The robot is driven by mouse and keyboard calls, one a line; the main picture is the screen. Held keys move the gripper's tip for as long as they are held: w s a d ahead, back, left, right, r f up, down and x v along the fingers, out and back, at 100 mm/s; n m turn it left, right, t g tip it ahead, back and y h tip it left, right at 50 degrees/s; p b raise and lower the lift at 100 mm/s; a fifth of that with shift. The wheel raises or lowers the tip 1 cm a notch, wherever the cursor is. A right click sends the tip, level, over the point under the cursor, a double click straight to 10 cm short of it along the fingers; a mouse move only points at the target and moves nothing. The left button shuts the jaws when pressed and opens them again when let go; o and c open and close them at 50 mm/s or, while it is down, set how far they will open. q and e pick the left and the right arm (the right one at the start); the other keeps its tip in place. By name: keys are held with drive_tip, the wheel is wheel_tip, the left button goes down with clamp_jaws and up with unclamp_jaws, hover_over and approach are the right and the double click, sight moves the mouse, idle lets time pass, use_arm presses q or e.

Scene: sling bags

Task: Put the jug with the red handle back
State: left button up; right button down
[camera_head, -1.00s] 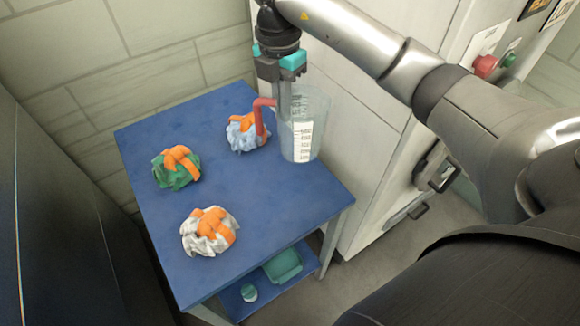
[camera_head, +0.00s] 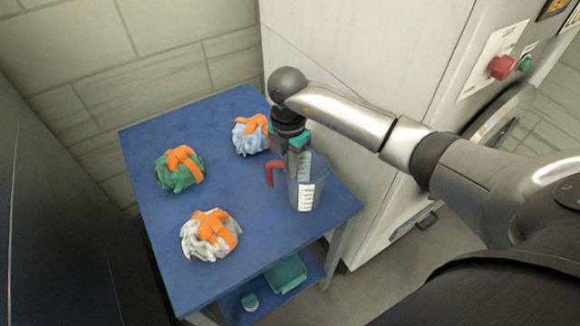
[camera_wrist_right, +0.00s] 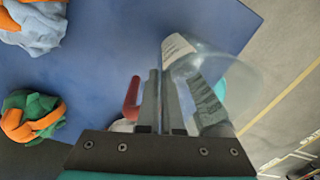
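The clear jug with the red handle (camera_head: 306,193) is upright at the right side of the blue table (camera_head: 255,215). I cannot tell whether its base touches the top. Its red handle (camera_head: 274,173) points left. My right gripper (camera_head: 292,172) points down at the jug's handle side. In the right wrist view, its fingers (camera_wrist_right: 164,85) are close together at the jug's wall, shut on it, with the clear body (camera_wrist_right: 205,65) on the right and the handle (camera_wrist_right: 131,98) on the left. My left gripper is out of view.
Three bundled bags with orange straps, light blue (camera_head: 249,139), green (camera_head: 176,179) and white (camera_head: 198,240), lie on the table's left and middle. A teal container (camera_head: 286,273) and a small jar (camera_head: 250,301) are on the shelf below. A pale cabinet (camera_head: 355,110) stands behind the jug.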

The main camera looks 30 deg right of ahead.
drive_tip(key=shift+f, duration=0.1)
drive_tip(key=c, duration=1.1)
unclamp_jaws()
drive_tip(key=r+p, duration=0.2)
drive_tip(key=r, duration=1)
drive_tip(key=shift+w+r, duration=0.2)
